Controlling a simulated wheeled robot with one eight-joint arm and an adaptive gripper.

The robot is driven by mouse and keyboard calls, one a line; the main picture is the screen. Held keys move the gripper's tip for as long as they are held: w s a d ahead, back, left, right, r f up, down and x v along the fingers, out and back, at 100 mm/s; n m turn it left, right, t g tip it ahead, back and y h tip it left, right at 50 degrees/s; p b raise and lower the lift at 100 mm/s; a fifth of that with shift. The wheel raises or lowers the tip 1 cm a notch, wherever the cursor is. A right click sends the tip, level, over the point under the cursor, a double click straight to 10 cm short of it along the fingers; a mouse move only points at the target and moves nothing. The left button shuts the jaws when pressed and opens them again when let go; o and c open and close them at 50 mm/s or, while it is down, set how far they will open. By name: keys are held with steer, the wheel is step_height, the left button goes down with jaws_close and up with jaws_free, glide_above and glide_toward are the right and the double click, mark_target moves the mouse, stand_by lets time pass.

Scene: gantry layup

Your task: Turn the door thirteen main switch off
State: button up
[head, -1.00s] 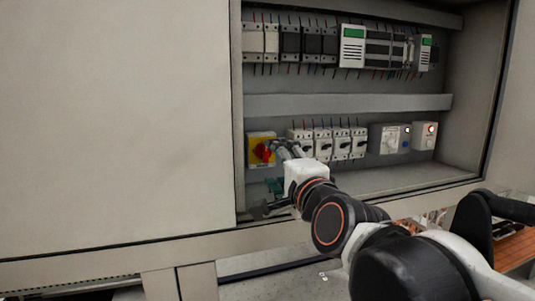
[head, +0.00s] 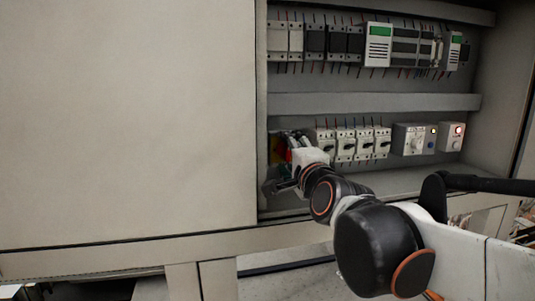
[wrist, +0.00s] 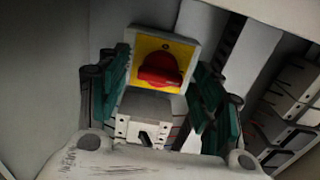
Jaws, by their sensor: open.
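The main switch is a red rotary handle (wrist: 160,70) on a yellow plate (wrist: 184,50) in a grey housing, at the lower left inside the open cabinet. In the head view a little of the yellow and red switch (head: 279,148) shows behind my gripper, which hides most of it. My gripper (wrist: 160,98) is open and empty in the wrist view, its green-padded fingers on either side of the switch. The handle lies between and beyond the fingers; I cannot tell whether they touch the housing. No door number is readable.
A row of white breakers (head: 348,145) stands just right of the switch. A grey control box (head: 409,139) and a box with a lit red lamp (head: 452,136) are farther right. The closed cabinet panel (head: 120,120) borders the opening on the left.

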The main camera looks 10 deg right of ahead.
steer(key=shift+c, duration=0.2)
steer(key=c, duration=1)
steer(key=n+b, duration=0.1)
steer(key=n, duration=0.3)
steer(key=shift+n, duration=0.4)
steer(key=n, duration=0.4)
steer(key=shift+n+b, duration=0.3)
steer(key=shift+b, duration=0.05)
steer(key=n, duration=0.4)
steer(key=shift+b, duration=0.3)
steer(key=shift+n, duration=2.3)
